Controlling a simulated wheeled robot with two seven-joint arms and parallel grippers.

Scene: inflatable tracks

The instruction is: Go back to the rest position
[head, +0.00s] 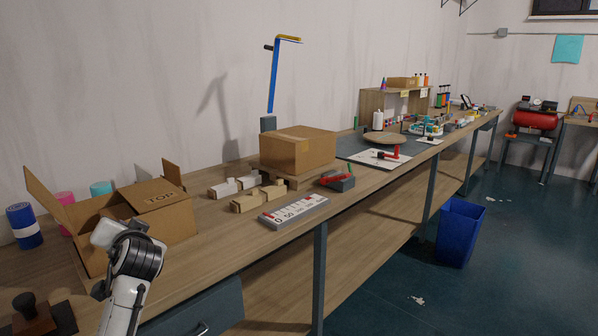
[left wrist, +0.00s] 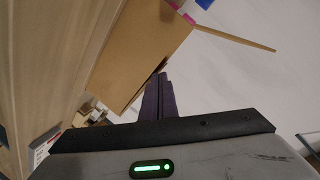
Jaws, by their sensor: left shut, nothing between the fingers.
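My left arm (head: 133,270) comes in at the lower left of the head view, in front of the open cardboard box. Its fingers cannot be made out there. In the left wrist view my left gripper (left wrist: 159,82) shows two dark fingers shut together with nothing between them. A cardboard surface (left wrist: 145,45) lies beyond the fingertips; I cannot tell whether they touch it. My right gripper is in neither view.
An open cardboard box (head: 170,235) marked TOP stands on the long workbench (head: 235,245). Wooden blocks (head: 247,200), a closed box (head: 298,150) and a number board (head: 293,211) lie farther along. A blue bin (head: 460,232) stands on the floor at right.

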